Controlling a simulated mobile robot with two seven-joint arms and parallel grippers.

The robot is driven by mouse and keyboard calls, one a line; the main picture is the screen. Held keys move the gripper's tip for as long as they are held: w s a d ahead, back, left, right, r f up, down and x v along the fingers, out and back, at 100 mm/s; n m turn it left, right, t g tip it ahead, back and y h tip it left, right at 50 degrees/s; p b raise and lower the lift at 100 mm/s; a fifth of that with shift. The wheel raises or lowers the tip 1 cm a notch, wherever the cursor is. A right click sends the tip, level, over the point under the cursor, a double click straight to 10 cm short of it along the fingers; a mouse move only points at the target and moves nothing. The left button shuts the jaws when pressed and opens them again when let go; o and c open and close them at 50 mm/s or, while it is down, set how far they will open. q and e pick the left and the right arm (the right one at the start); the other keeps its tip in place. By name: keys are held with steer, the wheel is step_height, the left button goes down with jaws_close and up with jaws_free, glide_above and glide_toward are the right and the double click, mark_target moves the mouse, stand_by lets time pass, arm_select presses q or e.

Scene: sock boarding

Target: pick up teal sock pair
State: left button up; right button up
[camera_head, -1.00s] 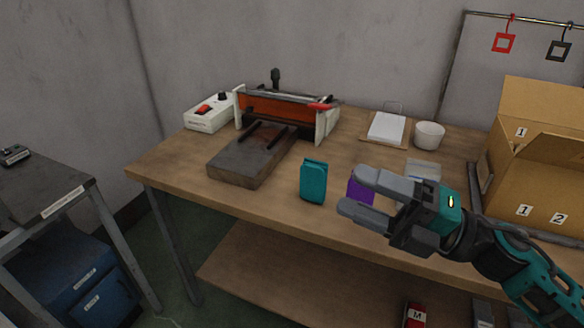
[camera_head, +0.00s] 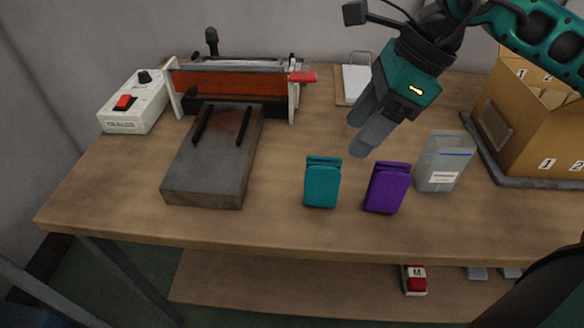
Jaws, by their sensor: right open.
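The teal sock pair (camera_head: 322,184) is a folded bundle standing on the wooden table near its front edge. My right gripper (camera_head: 366,138) is above the table, pointing down, up and to the right of the teal pair and apart from it. Its grey fingers are open and nothing shows between them. A purple sock pair (camera_head: 387,188) stands just right of the teal pair, with a small gap between them. My left gripper is not in view.
A grey metal block (camera_head: 212,165) lies left of the teal socks, before an orange sealing machine (camera_head: 230,84) and a white switch box (camera_head: 134,104). A clear bag (camera_head: 444,162) stands right of the purple pair, near a cardboard box (camera_head: 530,118). The table's front middle is clear.

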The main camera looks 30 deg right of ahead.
mark_target(330, 163)
steer(key=shift+h, duration=0.3)
steer(key=x, duration=0.7)
steer(key=shift+w+d, duration=0.2)
steer(key=shift+w, duration=0.1)
steer(key=shift+w+x, duration=0.2)
steer(key=shift+x, duration=1.2)
steer(key=shift+w+x, duration=0.2)
steer(key=shift+x, duration=1.2)
steer(key=shift+d+r, duration=0.1)
steer(key=c, duration=1.1)
